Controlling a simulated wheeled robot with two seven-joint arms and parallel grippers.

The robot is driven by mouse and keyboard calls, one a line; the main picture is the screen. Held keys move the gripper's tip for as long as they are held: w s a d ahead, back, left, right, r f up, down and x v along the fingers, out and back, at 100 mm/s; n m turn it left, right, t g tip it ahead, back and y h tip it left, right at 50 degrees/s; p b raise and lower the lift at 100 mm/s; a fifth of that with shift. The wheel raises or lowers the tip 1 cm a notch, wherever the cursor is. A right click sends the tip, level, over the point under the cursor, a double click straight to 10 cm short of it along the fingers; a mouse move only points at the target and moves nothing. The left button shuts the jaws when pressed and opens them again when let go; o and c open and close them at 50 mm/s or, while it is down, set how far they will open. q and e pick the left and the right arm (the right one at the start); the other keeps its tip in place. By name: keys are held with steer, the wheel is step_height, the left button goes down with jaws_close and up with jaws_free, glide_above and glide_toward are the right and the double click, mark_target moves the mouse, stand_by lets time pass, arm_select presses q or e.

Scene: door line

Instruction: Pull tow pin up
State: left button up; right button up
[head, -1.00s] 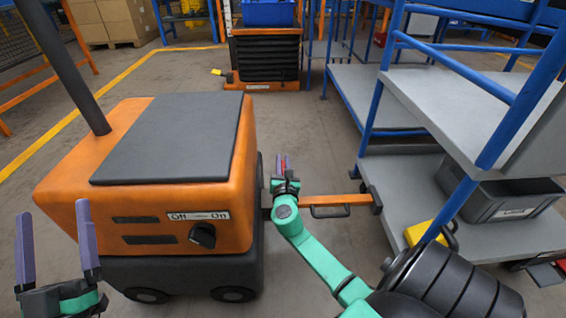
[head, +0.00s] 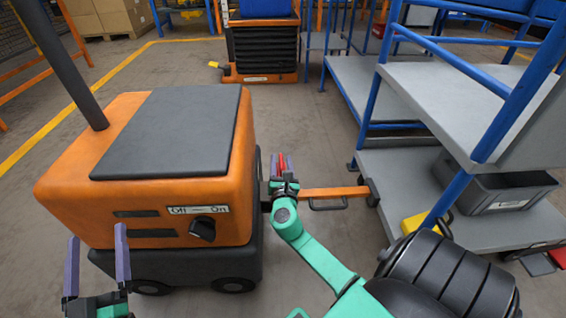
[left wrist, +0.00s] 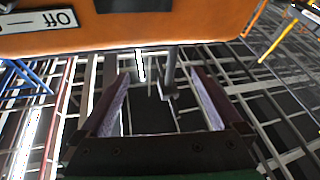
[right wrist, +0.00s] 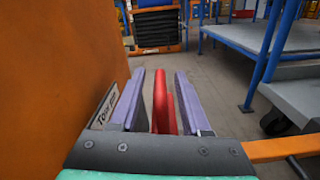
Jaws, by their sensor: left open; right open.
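The red tow pin (right wrist: 160,108) stands upright in the right wrist view, between the two fingers of my right gripper (right wrist: 167,105). The fingers are open with small gaps to the pin. In the head view the pin's red top (head: 282,163) shows at the right gripper (head: 282,168), beside the orange tug (head: 175,140). The orange tow bar (head: 335,192) runs from there to the blue-framed cart (head: 415,190). My left gripper (head: 97,262) is open and empty in front of the tug; its open fingers (left wrist: 155,100) also show in the left wrist view.
The tug carries an Off–On knob (head: 203,229) on its front and a dark post at left. A grey bin (head: 495,200) and a yellow item (head: 415,222) rest on the cart's lower shelf. Another orange-and-black machine (head: 265,50) stands behind. Floor between is clear.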

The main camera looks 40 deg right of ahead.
arm_select(q)
steer(key=s+f+g+p, duration=0.1)
steer(key=s+f+g, duration=0.1)
steer(key=s+f, duration=0.2)
steer(key=s+d+f+g+y, duration=0.1)
steer(key=s+f+g, duration=0.2)
steer(key=f, duration=0.8)
steer(key=s+f+n+g+p, duration=0.1)
steer(key=s+f+g, duration=0.2)
steer(key=s+f, duration=0.2)
step_height(320, 180, down, 3)
steer(key=shift+s+d+f+y+p, duration=0.2)
steer(key=shift+s+d+y+p, duration=0.1)
steer(key=shift+s, duration=0.05)
arm_select(e)
steer(key=v, duration=1.1)
steer(key=shift+s+a, duration=0.2)
steer(key=shift+a, duration=0.05)
steer(key=shift+f, duration=0.1)
